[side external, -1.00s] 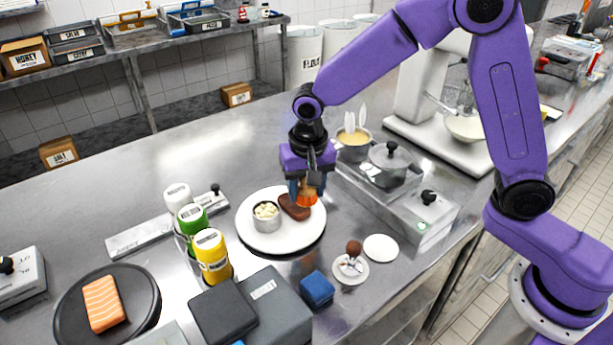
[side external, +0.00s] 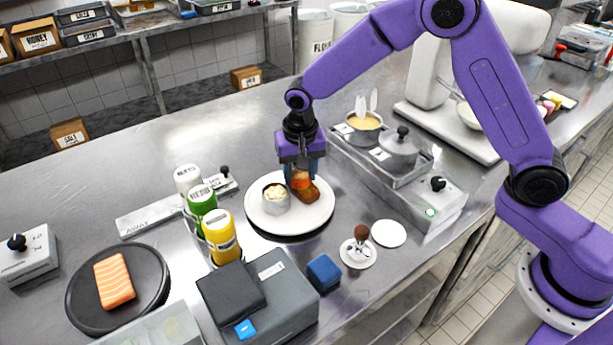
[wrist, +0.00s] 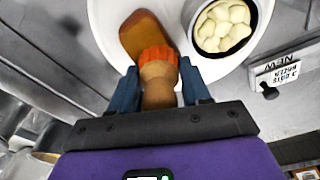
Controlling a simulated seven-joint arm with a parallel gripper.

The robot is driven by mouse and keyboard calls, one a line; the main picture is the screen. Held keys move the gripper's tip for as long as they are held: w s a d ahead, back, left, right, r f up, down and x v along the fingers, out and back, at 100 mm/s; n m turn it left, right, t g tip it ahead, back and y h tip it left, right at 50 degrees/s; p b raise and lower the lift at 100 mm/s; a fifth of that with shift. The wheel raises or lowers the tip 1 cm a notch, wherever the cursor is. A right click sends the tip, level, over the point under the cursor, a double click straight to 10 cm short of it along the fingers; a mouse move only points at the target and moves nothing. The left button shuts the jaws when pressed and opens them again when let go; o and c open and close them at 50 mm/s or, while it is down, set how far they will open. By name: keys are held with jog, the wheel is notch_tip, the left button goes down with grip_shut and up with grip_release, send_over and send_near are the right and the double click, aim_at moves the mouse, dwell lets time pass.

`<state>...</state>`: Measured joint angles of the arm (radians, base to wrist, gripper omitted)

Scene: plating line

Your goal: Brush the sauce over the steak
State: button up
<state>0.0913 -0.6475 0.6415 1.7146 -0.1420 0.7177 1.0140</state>
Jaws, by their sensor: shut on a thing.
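The brown steak (side external: 309,192) lies on the right part of a round white plate (side external: 300,224), beside a small metal cup of pale round pieces (side external: 276,196). It looks glossy amber in the wrist view (wrist: 142,30). My gripper (side external: 300,172) is shut on a brush with orange bristles (wrist: 157,55) and a wooden handle (wrist: 158,85). The bristles overlap the steak's near end in the wrist view and appear to touch it. The brush and fingers hide part of the steak in the side view. A pot of yellow sauce (side external: 363,122) stands behind, to the right.
A lidded pot (side external: 399,150) sits beside the sauce pot on a metal warmer (side external: 425,212). White, green and yellow bottles (side external: 221,232) stand left of the plate. A blue sponge-like block (side external: 323,272) and a small saucer (side external: 358,256) are in front.

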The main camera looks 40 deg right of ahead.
aim_at(315, 196)
jog(key=shift+w, duration=1.85)
jog(key=shift+s, duration=4.8)
notch_tip(315, 196, up, 8)
jog(key=shift+r, duration=0.1)
